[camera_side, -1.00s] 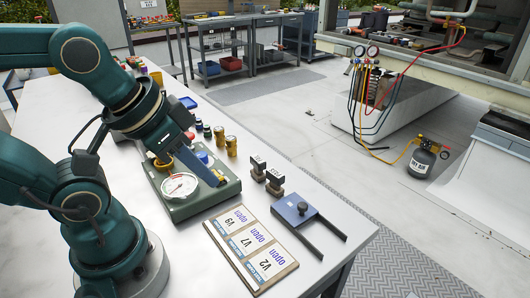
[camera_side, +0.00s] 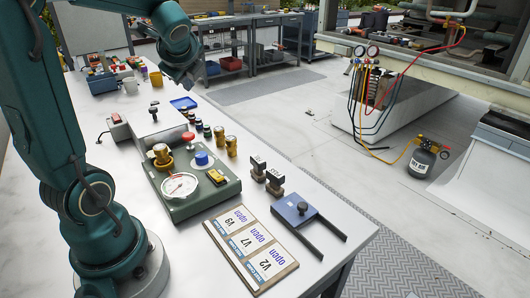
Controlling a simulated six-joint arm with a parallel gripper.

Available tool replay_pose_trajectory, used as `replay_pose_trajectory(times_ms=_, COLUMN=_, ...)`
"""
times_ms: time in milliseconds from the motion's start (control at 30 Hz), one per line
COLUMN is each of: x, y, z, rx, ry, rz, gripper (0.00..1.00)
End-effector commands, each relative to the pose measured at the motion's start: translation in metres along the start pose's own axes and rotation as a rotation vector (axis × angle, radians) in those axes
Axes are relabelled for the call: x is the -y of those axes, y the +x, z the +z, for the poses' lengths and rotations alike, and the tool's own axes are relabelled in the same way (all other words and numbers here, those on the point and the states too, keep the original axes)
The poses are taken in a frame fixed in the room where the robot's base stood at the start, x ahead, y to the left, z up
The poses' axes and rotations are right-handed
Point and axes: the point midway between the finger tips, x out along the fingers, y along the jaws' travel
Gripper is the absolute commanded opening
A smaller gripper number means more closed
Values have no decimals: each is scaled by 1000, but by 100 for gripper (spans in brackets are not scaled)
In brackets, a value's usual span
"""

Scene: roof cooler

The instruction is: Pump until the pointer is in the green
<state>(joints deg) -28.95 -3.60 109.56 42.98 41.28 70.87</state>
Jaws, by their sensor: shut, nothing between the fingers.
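A green box (camera_side: 222,190) sits on the white bench with a round white dial gauge (camera_side: 180,186) at its near left corner. The dial's pointer is too small to read against any green zone. A blue knob (camera_side: 202,159), a yellow block (camera_side: 216,177) and a brass fitting (camera_side: 162,153) are on the box. I cannot tell which part works the pump. My gripper (camera_side: 188,86) is shut and empty, raised above the far part of the bench, well apart from the box.
Several small bottles and brass cylinders (camera_side: 231,146) stand behind the box. A card board (camera_side: 250,248), two dark stamps (camera_side: 274,181) and a blue two-pronged tool (camera_side: 302,212) lie at the near right. A blue tray (camera_side: 184,103) lies below my gripper.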

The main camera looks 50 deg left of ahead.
Motion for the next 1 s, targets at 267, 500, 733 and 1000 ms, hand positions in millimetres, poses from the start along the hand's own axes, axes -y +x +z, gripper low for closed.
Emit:
replay_pose_trajectory(times_ms=267, x=-15, y=19, z=11, rx=26, ry=-26, rz=74, gripper=0)
replay_pose_trajectory(times_ms=500, x=-15, y=18, z=11, rx=25, ry=-27, rz=73, gripper=0)
replay_pose_trajectory(times_ms=733, x=-21, y=25, z=6, rx=26, ry=-26, rz=76, gripper=0)
replay_pose_trajectory(times_ms=1000, x=-41, y=50, z=-13, rx=24, ry=-21, rz=78, gripper=0)
